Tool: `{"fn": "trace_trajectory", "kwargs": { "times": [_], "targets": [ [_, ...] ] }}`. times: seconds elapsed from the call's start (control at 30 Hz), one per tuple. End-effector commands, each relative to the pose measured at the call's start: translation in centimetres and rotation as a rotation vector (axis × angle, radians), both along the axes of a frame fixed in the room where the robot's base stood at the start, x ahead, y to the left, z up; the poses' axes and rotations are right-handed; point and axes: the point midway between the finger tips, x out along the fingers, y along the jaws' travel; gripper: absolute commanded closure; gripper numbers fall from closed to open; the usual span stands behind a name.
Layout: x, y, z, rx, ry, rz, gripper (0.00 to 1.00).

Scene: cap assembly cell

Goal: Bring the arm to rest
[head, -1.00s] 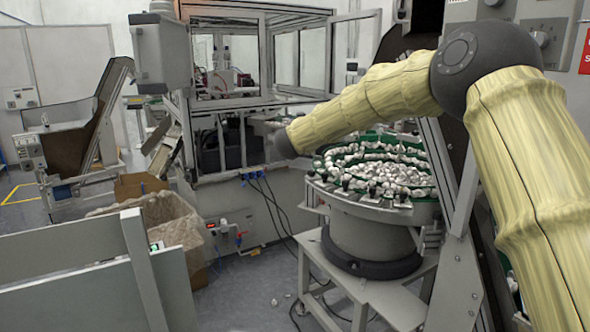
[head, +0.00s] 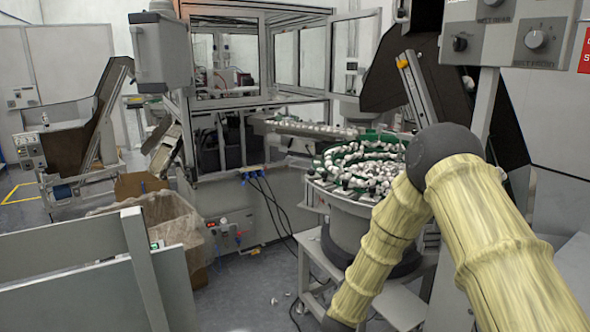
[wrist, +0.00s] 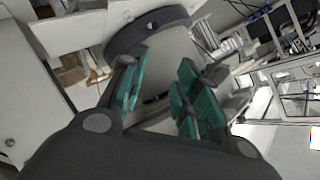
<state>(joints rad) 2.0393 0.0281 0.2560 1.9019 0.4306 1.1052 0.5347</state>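My arm shows in the head view at the right, its elbow high and its forearm hanging down and to the left in front of the bowl feeder. My gripper is out of the head view, past the bottom edge. In the wrist view my gripper (wrist: 158,98) has its two green-padded fingers apart, with a clear gap and nothing between them. The grey base of the bowl feeder (wrist: 180,58) shows beyond the fingers.
The bowl feeder (head: 345,232) with white caps stands just behind my forearm on a white stand (head: 398,300). A low grey panel (head: 70,262) and a lined waste box (head: 170,217) are at the left. Open floor (head: 243,290) lies between the box and the stand.

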Motion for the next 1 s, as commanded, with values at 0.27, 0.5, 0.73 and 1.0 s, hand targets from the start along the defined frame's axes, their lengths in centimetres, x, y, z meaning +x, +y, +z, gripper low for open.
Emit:
{"fn": "trace_trajectory", "kwargs": {
  "times": [0.27,0.5,0.73,1.0],
  "targets": [
    [-12.2,-1.7,-11.1,-0.158,0.324,0.208,0.68],
    [-24.2,-3.4,-17.7,-0.258,0.591,0.404,0.68],
    [-36.9,-5.2,-21.3,-0.318,0.842,0.610,0.68],
    [-49.8,-7.0,-21.9,-0.340,1.079,0.832,0.68]
  ]
}}
